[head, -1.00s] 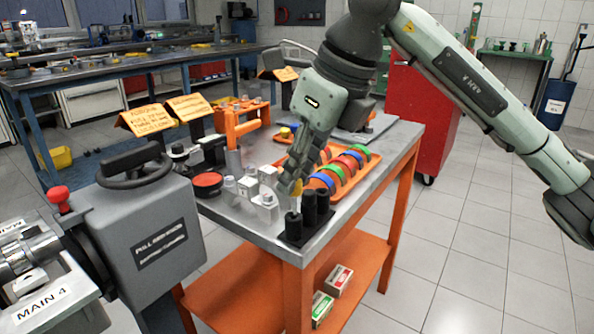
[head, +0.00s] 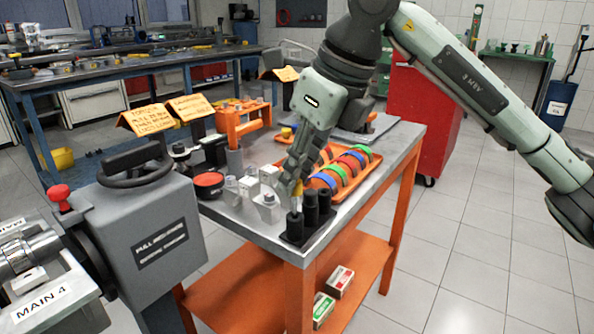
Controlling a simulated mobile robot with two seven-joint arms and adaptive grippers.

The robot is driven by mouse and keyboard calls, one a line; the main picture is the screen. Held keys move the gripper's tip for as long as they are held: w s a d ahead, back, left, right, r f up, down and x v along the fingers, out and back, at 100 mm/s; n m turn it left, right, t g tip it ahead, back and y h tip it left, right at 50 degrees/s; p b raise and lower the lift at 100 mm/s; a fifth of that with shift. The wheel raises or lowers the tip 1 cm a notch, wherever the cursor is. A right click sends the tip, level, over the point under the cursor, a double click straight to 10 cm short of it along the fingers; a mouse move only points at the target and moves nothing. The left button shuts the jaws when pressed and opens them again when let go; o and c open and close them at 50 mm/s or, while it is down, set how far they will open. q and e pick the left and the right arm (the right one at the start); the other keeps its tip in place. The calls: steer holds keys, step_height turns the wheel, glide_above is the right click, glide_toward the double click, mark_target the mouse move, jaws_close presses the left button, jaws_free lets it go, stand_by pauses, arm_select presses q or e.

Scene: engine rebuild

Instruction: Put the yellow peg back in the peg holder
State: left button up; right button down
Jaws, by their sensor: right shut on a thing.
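The peg holder (head: 309,224) is a black block with upright black cylinders at the front corner of the orange-legged cart. My right gripper (head: 295,195) points down just above its left cylinder. It is shut on the yellow peg (head: 298,187), of which only a small yellow bit shows between the fingers. The peg's lower end is hidden, so I cannot tell whether it is inside the holder or just above it. My left gripper is not in view.
An orange tray (head: 338,198) with coloured rings lies right behind the holder. Small clear and white blocks (head: 268,207) stand close on its left. A grey machine with a handwheel (head: 148,230) stands at the left front. Floor on the right is clear.

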mark_target(301, 186)
steer(key=shift+f+b, duration=1.8)
steer(key=shift+f, duration=0.25)
stand_by(0.6)
steer(key=c, duration=1.6)
jaws_free()
steer(key=shift+c, duration=0.2)
steer(key=shift+r, duration=0.2)
steer(key=shift+r+p, duration=0.75)
steer(key=shift+r, duration=0.55)
steer(key=o, duration=0.6)
